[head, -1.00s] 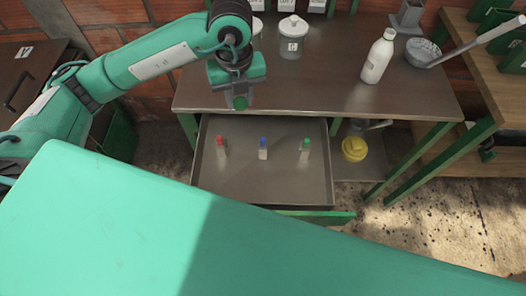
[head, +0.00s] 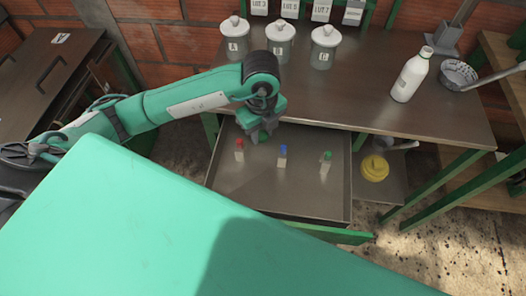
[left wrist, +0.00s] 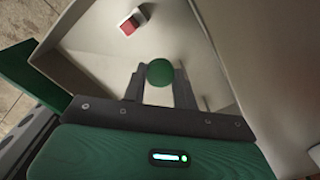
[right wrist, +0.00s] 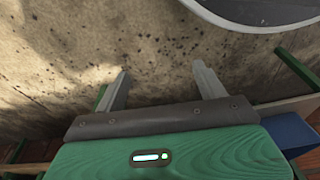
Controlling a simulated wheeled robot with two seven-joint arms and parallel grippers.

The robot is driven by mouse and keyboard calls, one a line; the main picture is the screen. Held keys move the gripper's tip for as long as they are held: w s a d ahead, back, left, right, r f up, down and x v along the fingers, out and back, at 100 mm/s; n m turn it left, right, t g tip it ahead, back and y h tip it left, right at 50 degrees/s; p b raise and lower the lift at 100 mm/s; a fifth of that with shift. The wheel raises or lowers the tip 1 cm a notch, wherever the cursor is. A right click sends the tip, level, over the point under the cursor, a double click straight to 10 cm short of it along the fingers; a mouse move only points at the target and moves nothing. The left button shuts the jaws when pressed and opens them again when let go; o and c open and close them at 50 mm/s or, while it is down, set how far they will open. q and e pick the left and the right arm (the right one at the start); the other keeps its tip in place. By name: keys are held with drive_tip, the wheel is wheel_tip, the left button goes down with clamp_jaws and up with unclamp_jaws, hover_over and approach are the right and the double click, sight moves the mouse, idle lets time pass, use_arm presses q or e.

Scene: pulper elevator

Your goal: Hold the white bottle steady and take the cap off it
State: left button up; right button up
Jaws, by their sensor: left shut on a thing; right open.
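My left gripper (head: 265,137) is over the open drawer, well to the left of the bottle. In the left wrist view, the left gripper (left wrist: 159,80) is shut on a round green thing (left wrist: 160,71), which I cannot identify. My right gripper (right wrist: 160,85) shows only in the right wrist view. It is open and empty over the stained floor.
The open metal drawer (head: 270,194) holds vials with red (head: 239,145), blue (head: 282,152) and green (head: 327,157) tops. Three lidded jars, one being a left jar (head: 235,42), stand at the table's back. A grey bowl (head: 456,75) is right of the bottle. The table (head: 360,100) is clear between.

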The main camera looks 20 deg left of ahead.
sight(262, 157)
use_arm(q)
wheel_tip(262, 157, down, 10)
drive_tip(key=shift+r, duration=0.25)
drive_tip(key=shift+f, duration=0.3)
drive_tip(key=o, duration=1)
drive_tip(key=shift+o, duration=0.4)
use_arm(e)
drive_tip(key=shift+a+r, duration=0.1)
drive_tip(key=shift+r, duration=0.8)
drive_tip(key=shift+w, duration=0.1)
